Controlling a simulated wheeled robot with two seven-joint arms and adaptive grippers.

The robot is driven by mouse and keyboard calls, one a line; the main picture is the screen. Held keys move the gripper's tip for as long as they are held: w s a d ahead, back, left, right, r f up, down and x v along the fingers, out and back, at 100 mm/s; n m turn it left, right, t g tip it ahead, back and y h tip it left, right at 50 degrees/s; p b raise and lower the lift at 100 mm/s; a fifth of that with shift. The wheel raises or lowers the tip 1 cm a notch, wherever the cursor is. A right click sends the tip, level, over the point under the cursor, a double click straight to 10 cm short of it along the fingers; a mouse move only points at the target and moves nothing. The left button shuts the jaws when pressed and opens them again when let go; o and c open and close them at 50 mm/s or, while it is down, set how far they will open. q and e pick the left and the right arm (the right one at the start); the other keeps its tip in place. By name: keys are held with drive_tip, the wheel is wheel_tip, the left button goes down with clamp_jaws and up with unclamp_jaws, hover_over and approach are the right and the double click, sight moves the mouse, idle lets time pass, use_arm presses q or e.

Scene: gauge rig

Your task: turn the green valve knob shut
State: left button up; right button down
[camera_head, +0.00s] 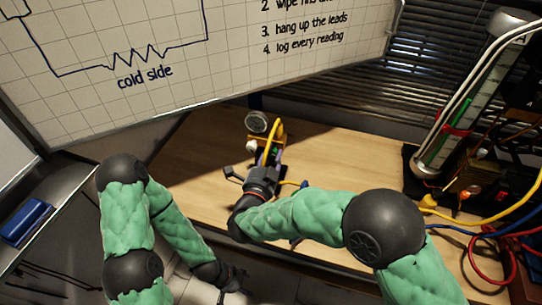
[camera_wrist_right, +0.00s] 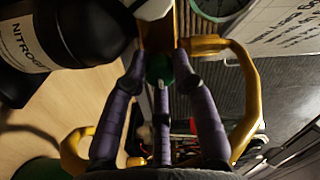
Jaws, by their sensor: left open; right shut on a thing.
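The green valve knob (camera_wrist_right: 158,70) sits in the middle of the right wrist view, on a yellow-piped rig. My right gripper (camera_wrist_right: 160,75) has its dark purple fingers closed around the knob, covering much of it. In the head view my right gripper (camera_head: 274,158) reaches the rig near the table's back edge, and the knob is hardly visible there. A round gauge (camera_head: 256,122) stands at the top of the rig; part of a dial (camera_wrist_right: 218,6) shows at the wrist view's top. My left gripper (camera_head: 231,277) is open and empty, low in front of the table.
A black bottle (camera_wrist_right: 60,38) labelled NITROGEN is close left of the right fingers. Yellow pipe (camera_wrist_right: 250,95) curves around to the right. Tall gauge equipment (camera_head: 448,130) and cables (camera_head: 490,215) occupy the table's right. The wooden table (camera_head: 340,165) is clear between.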

drive_tip(key=shift+r, duration=0.15)
drive_tip(key=c, duration=1)
unclamp_jaws()
drive_tip(key=shift+d, duration=0.1)
drive_tip(key=shift+s+a, duration=0.25)
drive_tip(key=shift+s, duration=0.25)
drive_tip(key=v, duration=1.1)
